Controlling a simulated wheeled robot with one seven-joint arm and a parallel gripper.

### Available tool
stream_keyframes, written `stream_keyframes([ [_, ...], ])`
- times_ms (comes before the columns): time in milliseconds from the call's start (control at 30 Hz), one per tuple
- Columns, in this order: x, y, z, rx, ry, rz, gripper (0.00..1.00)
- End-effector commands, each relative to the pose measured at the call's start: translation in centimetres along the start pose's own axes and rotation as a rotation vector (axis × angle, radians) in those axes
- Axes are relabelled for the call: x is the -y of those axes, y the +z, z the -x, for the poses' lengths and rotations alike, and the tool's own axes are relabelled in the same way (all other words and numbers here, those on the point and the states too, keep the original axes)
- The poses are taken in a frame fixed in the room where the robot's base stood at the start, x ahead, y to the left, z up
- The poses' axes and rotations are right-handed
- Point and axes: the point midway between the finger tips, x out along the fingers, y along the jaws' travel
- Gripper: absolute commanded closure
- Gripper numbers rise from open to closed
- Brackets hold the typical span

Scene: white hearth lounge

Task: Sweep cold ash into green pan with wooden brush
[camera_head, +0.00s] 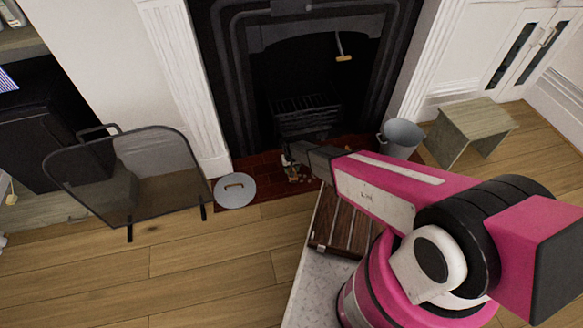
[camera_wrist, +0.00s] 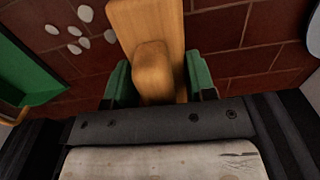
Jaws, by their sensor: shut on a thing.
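In the wrist view, my gripper (camera_wrist: 158,84) has its green-padded fingers closed on the wooden brush (camera_wrist: 148,25), around a raised block on it. The brush is above the red tiles; its bristles are hidden, and I cannot tell if it touches them. Several pale ash lumps (camera_wrist: 75,31) lie on the tiles left of the brush. The green pan (camera_wrist: 28,78) is at the left edge, partly cut off, apart from the brush. In the head view, my gripper (camera_head: 290,152) is small and dark over the hearth, and the brush and pan are hard to make out.
The black fireplace with its grate (camera_head: 305,115) stands behind the tiled hearth (camera_head: 262,158). A round grey lid (camera_head: 236,191) lies at the hearth's left, and a metal bucket (camera_head: 401,137) stands right. A mesh fire screen (camera_head: 130,175) and a wooden stool (camera_head: 471,128) flank it. Front-left floor is clear.

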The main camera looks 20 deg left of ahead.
Motion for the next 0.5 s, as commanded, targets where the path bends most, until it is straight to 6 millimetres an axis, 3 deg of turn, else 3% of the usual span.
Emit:
stream_keyframes([
  [500,0.0,-0.1,-4.1,0.000,0.000,0.000,0.79],
])
